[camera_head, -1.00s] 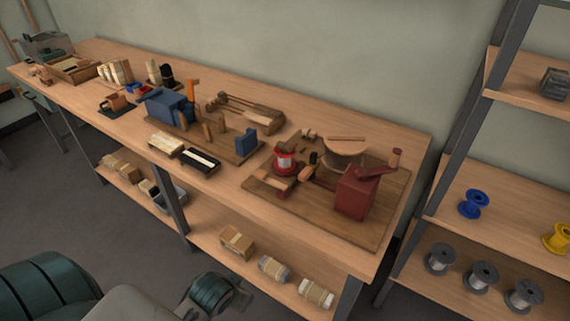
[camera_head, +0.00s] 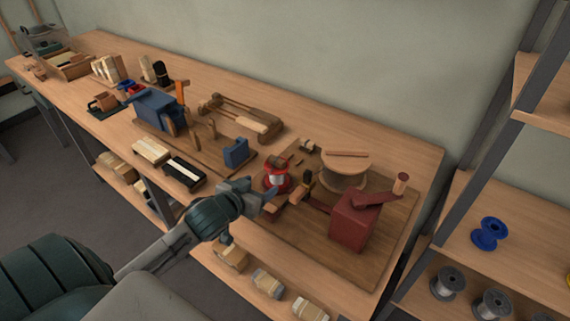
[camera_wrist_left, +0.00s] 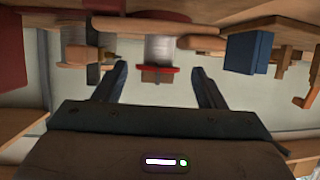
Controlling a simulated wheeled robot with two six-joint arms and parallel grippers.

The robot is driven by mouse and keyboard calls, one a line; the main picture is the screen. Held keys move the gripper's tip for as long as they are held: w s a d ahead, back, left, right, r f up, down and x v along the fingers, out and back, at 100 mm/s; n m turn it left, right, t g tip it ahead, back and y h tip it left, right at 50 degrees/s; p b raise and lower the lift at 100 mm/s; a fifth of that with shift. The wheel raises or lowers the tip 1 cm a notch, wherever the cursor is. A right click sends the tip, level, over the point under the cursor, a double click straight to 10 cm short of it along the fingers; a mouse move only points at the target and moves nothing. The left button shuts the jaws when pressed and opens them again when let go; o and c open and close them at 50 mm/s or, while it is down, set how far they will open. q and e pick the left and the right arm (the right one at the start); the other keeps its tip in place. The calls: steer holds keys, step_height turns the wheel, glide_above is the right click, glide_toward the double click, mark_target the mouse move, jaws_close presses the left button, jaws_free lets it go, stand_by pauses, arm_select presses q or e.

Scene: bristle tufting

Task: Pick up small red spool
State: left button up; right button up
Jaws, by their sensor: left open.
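The small red spool (camera_head: 277,180), with red flanges and a pale wound middle, stands on the wooden board at the right part of the bench. It also shows in the left wrist view (camera_wrist_left: 158,48), which looks upside down, between and beyond the fingertips. My left gripper (camera_head: 264,192) is just in front of the spool, to its left in the head view. Its two fingers (camera_wrist_left: 160,70) are spread and hold nothing. Whether a finger touches the spool cannot be told. My right gripper is not in view.
A dark red crank box (camera_head: 350,220) and a round wooden disc (camera_head: 346,162) stand right of the spool. A blue block (camera_head: 236,153) stands left of it. Two brush blocks (camera_head: 184,172) lie by the bench's front edge. A blue spool (camera_head: 489,234) is on the right rack.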

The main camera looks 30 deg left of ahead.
mark_target(273, 175)
arm_select(q)
steer(key=shift+w, duration=0.8)
steer(key=x, duration=0.4)
steer(key=shift+w+f, duration=0.15)
steer(key=shift+w, duration=0.1)
steer(key=x, duration=0.4)
steer(key=shift+w+f+p, duration=0.2)
steer(key=shift+w+p, duration=0.1)
steer(key=shift+w, duration=0.05)
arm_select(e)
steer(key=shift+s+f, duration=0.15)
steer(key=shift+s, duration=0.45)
arm_select(q)
steer(key=c, duration=0.9)
steer(key=shift+c, duration=1)
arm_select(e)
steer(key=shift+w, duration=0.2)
